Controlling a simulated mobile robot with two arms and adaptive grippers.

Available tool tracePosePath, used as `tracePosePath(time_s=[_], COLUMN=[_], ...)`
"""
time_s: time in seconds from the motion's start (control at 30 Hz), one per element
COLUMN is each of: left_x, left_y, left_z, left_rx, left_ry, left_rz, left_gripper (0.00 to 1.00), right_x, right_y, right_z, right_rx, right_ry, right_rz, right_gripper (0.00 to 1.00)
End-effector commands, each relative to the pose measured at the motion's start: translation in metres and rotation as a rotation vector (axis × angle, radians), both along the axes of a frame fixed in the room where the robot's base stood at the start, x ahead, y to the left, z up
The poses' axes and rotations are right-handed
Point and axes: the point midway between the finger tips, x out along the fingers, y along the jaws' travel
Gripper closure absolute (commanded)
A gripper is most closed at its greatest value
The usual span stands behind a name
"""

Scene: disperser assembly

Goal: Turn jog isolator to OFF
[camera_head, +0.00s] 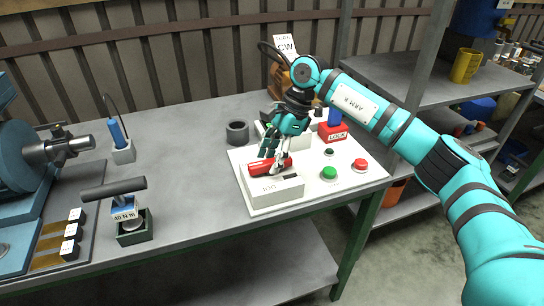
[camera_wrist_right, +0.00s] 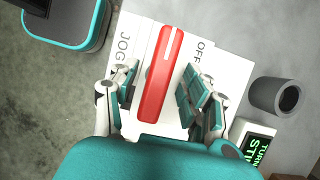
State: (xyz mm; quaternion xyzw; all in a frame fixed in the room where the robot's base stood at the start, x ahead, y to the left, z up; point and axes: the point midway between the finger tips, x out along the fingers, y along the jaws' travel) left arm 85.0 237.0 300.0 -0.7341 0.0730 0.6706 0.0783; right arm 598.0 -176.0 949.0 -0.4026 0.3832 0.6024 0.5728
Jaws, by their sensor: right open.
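The jog isolator is a white box (camera_head: 276,190) marked JOG with a red bar handle (camera_head: 268,166) on top, on a white panel at the bench's right. My right gripper (camera_head: 275,150) is open and reaches down over the handle. In the right wrist view the red handle (camera_wrist_right: 163,72) runs nearly vertically between the two spread fingers, with a visible gap on the finger sides. The OFF label (camera_wrist_right: 199,54) shows right of the handle there, and JOG lies left. Whether a finger touches the handle is unclear. My left gripper is not in view.
A green button (camera_head: 329,174) and a red button (camera_head: 360,165) sit right of the box. A red LOCK block (camera_head: 332,132) stands behind them. A dark grey cup (camera_head: 237,132) is left of the panel. A torque tool (camera_head: 114,189) stands further left.

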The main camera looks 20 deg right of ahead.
Motion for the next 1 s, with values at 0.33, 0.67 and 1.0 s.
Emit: tracePosePath(time_s=[0.33,0.67,1.0], left_x=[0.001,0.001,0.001], left_y=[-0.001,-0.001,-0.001], left_z=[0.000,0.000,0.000], left_rx=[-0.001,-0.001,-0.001], left_ry=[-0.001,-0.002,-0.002], left_rz=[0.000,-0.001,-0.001], left_gripper=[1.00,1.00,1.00], right_x=[0.002,0.003,0.003], right_y=[-0.023,-0.043,-0.045], right_z=[0.058,0.104,0.110], right_rx=[0.001,0.001,0.001], right_ry=[-0.005,-0.003,-0.001], right_rz=[-0.003,-0.001,0.001], right_gripper=[0.52,0.52,0.52])
